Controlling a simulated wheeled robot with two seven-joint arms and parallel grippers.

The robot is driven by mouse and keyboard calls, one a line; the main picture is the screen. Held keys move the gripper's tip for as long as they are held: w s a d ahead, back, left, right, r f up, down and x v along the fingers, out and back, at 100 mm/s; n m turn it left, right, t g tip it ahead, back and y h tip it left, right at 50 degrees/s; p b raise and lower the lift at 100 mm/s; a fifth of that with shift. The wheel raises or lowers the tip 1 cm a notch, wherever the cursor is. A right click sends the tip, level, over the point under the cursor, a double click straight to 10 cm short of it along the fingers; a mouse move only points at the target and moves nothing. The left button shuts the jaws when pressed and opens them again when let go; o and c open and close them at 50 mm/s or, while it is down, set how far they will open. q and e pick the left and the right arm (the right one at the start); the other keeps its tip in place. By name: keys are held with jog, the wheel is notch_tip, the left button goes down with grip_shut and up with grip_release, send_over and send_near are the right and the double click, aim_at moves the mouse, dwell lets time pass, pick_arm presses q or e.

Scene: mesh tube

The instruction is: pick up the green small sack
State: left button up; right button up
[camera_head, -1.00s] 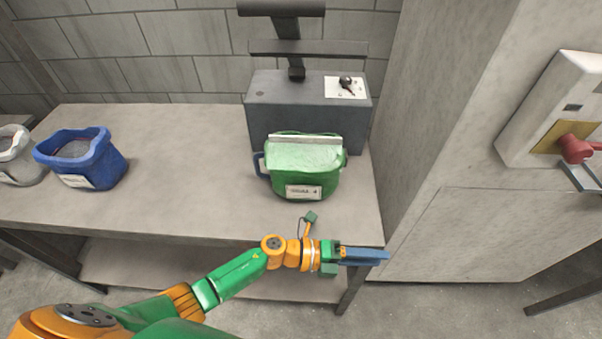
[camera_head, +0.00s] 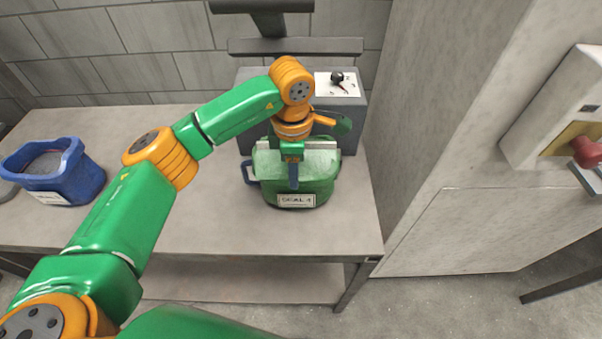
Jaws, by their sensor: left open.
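The green small sack (camera_head: 318,185) stands upright on the grey table, in front of the dark grey machine. It has a pale green top, a white label on its front and a blue handle at its left side. My left gripper (camera_head: 293,178) points down over the sack, with its blue fingers in front of the sack's middle. The jaws are open, though only one finger shows clearly. I cannot tell whether the fingers touch the sack. The arm and wrist hide part of the sack's back rim. My right gripper is not in view.
A blue sack (camera_head: 58,170) stands at the table's left. The grey machine (camera_head: 355,110) with a small black knob stands behind the green sack. A tall grey wall or cabinet (camera_head: 430,130) rises to the right, with a red-knobbed box (camera_head: 585,150). The table's (camera_head: 215,220) middle is clear.

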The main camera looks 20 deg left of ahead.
pick_arm(q)
jog(key=p, duration=0.3)
send_over(293, 205)
notch_tip(293, 205, down, 6)
jog(key=shift+r, duration=0.15)
jog(key=shift+f, duration=0.45)
jog(key=shift+d, duration=0.1)
jog(key=c, duration=0.6)
grip_shut()
jog(key=shift+w, duration=0.1)
